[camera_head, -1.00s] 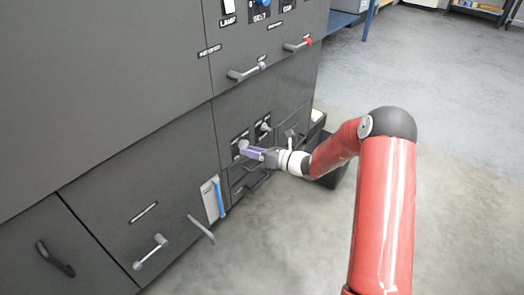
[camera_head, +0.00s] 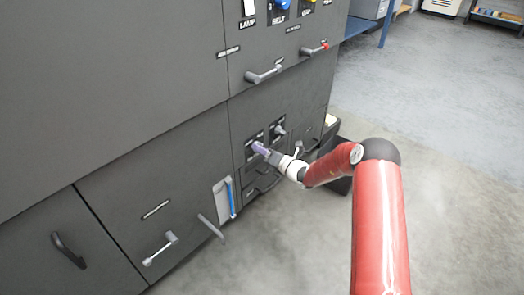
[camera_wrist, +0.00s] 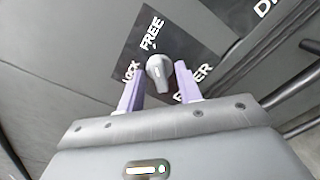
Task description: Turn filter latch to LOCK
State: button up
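The filter latch is a grey knob (camera_wrist: 158,72) with a short pale mark, set on a dark label plate (camera_wrist: 175,35) in the wrist view. The plate reads FREE above the knob and LOCK to its left; another word is partly hidden by the right finger. My gripper (camera_wrist: 158,82) has its two purple fingers on either side of the knob, with small gaps showing, so it looks open around it. In the head view my gripper (camera_head: 260,148) reaches the lower cabinet front and hides most of the latch.
A second knob (camera_head: 279,130) sits just right of the latch on the same dark cabinet (camera_head: 150,150). Bar handles (camera_head: 265,75) and a lever (camera_head: 160,250) stick out above and at lower left. A blue-edged gauge (camera_head: 225,198) is below left.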

jog(key=c, duration=0.6)
jog(key=shift+n+b, duration=5.35)
jog(key=shift+n, duration=3.55)
